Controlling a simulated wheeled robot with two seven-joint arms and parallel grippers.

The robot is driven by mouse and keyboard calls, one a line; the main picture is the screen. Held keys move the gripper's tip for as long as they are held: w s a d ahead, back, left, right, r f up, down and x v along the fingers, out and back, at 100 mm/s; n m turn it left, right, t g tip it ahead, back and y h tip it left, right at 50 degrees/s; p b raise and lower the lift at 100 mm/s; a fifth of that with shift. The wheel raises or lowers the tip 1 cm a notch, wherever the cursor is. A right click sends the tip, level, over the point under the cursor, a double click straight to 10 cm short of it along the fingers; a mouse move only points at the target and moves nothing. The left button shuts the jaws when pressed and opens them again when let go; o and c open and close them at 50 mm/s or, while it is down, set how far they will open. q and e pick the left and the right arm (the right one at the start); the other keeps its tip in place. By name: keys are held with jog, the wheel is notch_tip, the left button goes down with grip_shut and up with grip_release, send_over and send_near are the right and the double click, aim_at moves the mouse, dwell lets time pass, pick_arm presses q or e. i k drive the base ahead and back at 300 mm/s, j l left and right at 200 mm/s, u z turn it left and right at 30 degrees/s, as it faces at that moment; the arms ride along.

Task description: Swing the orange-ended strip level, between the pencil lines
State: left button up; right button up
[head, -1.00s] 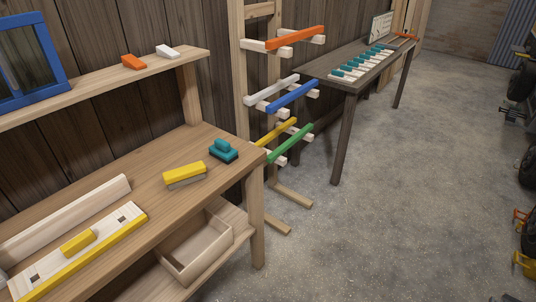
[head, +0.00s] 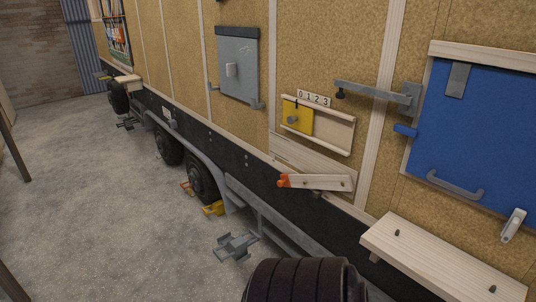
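The pale wooden strip (head: 320,183) is on the lower trailer wall, with its orange end (head: 283,181) at the left. It runs almost straight across the picture, while the wooden board (head: 308,158) behind it slopes down to the right. So the strip is tilted against that board, its orange end hanging low. A dark dot near its right end looks like a pin. I cannot make out pencil lines. Neither gripper is in view, and nothing touches the strip.
Above are a yellow sliding panel (head: 297,117) and a 0-1-2-3 number plate (head: 313,98). A grey latch arm (head: 372,93), blue hatch (head: 475,130) and pegged shelf (head: 445,258) are to the right. A dark ribbed cylinder (head: 305,282) is low in front.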

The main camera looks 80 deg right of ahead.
aim_at(329, 182)
jog(key=k+z, duration=0.1)
jog(key=z, duration=2.6)
